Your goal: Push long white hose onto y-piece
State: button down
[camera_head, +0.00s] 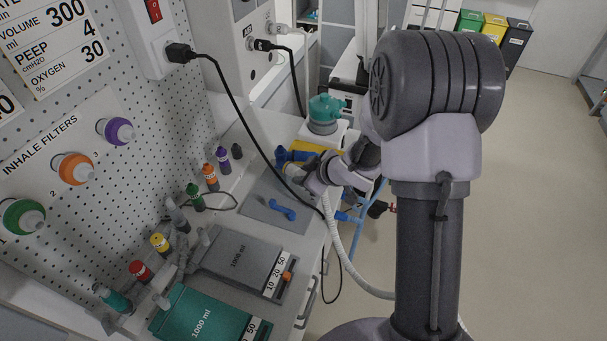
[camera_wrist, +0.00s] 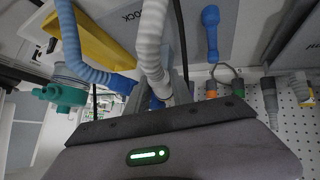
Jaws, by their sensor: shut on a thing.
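The long white corrugated hose (camera_head: 335,238) hangs in a loop past the bench edge. In the wrist view the hose (camera_wrist: 152,35) runs down to my gripper (camera_wrist: 158,91), whose fingers are shut on its end. A blue fitting (camera_wrist: 127,84), apparently the y-piece, lies right beside the fingers, with a blue corrugated hose (camera_wrist: 72,35) on one side. In the head view this blue piece (camera_head: 284,155) shows by the yellow block, left of my gripper (camera_head: 306,181). The fingers hide the joint, so I cannot tell whether the white hose is on the y-piece.
The yellow block (camera_wrist: 90,45) stands beside the blue fitting. A teal-topped humidifier (camera_head: 325,108) stands behind it. A small blue part (camera_head: 282,209) lies on a grey mat (camera_head: 262,222). A black cable (camera_head: 244,115) crosses in front. Coloured connectors line the pegboard side.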

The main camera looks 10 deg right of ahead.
jog(key=c, duration=1)
grip_release()
jog(key=shift+c, duration=0.2)
